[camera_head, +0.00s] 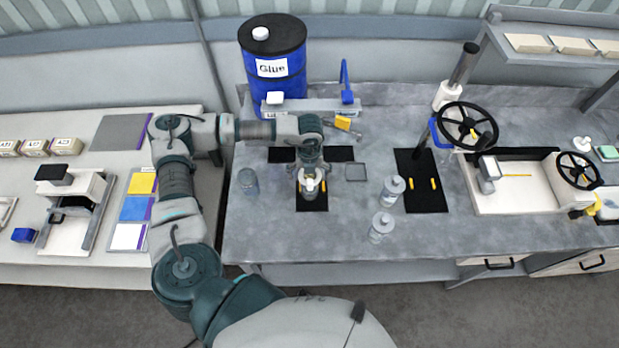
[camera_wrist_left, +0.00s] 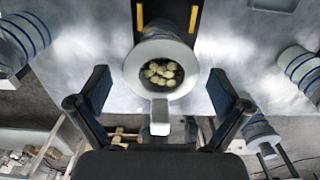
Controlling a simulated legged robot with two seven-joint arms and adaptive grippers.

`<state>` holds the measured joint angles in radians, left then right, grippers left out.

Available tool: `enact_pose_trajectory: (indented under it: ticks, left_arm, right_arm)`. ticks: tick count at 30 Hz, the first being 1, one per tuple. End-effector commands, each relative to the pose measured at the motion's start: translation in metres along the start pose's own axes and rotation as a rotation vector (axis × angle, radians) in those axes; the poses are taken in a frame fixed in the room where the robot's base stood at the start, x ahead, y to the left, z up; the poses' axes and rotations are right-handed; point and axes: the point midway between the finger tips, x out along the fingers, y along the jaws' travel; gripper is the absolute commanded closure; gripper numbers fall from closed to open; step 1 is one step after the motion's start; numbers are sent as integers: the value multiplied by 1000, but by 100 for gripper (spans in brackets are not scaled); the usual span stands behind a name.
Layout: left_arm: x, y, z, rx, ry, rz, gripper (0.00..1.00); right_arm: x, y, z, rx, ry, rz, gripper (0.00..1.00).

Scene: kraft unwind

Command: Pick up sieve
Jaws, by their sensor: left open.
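The sieve (camera_wrist_left: 160,112) appears to be the round white-rimmed piece with a short white handle, seen from above in the left wrist view. Pale yellowish lumps lie in its dark bowl. In the head view it (camera_head: 309,184) stands over a small black mat (camera_head: 312,205) on the grey bench, partly hidden by my left gripper (camera_head: 312,174). In the left wrist view my left gripper (camera_wrist_left: 160,92) is open. Its two fingers are on either side of the handle, with clear gaps. What supports the sieve is mostly hidden. My right gripper is not in view.
Clear jars stand left (camera_head: 248,181) and right (camera_head: 393,189) of the mat, with another jar (camera_head: 381,227) nearer the front edge. A blue glue drum (camera_head: 273,88) stands behind. A black handwheel (camera_head: 467,126) is to the right. Bare bench lies in front.

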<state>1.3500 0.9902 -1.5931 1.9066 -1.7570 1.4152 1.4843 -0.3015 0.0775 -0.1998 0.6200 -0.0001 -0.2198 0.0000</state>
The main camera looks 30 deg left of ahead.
Motion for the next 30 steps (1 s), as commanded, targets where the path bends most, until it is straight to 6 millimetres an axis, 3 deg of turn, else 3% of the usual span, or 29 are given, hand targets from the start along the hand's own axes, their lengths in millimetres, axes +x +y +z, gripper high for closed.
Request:
enact_pose_trajectory:
  ticks: [1,6,8,19,27,30]
  left_arm:
    - [0,0,0,0,0,0,7]
    - [-1,0,0,0,0,1,50]
    - [-1,-1,0,0,0,1,63]
    - [-4,0,0,0,0,0,63]
    - [-32,-1,0,0,-2,-4,63]
    - [-35,6,-16,4,1,-1,63]
  right_arm:
    - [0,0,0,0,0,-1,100]
    - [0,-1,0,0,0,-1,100]
    - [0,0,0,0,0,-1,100]
    - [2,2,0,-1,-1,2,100]
    - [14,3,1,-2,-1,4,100]
    - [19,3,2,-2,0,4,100]
